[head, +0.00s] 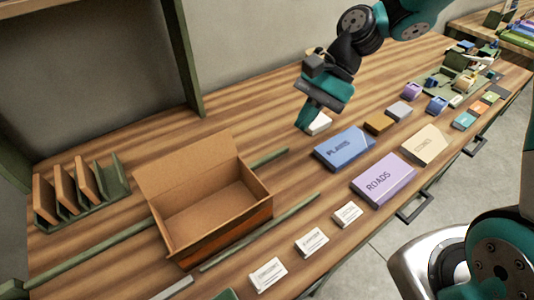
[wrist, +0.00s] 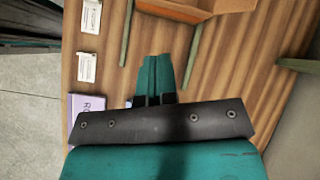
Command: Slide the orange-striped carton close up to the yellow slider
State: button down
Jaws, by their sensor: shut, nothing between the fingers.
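The orange-striped carton (head: 215,238) is an open cardboard box with its lid flap raised, standing on the wooden table between two green rails. Part of it shows at the top of the wrist view (wrist: 178,11). My gripper (head: 304,126) is to the right of the carton and apart from it, above the table near a small white object. In the wrist view its teal fingers (wrist: 154,60) are together with nothing between them. I cannot make out a yellow slider in either view.
Green rails run behind the carton (head: 105,243) and in front of it (head: 262,230). White cards (head: 312,242) lie along the front. A blue PLAINS box (head: 344,148), a purple ROADS box (head: 384,180) and a cream box (head: 425,146) lie right. A rack (head: 112,183) stands left.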

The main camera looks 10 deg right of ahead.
notch_tip(320, 180, down, 4)
jog(key=w+d+m+y+p, duration=0.1)
jog(key=w+d+m, duration=0.15)
jog(key=m, duration=0.25)
jog(key=shift+g, duration=0.3)
jog(key=x, duration=0.3)
jog(key=p+x, duration=0.1)
jog(key=x, duration=0.5)
jog(key=shift+a+r, duration=0.1)
jog(key=shift+a, duration=0.5)
jog(key=a, duration=0.1)
jog(key=s+a+p, duration=0.1)
jog(key=a+p, duration=0.1)
jog(key=shift+s+a, duration=0.3)
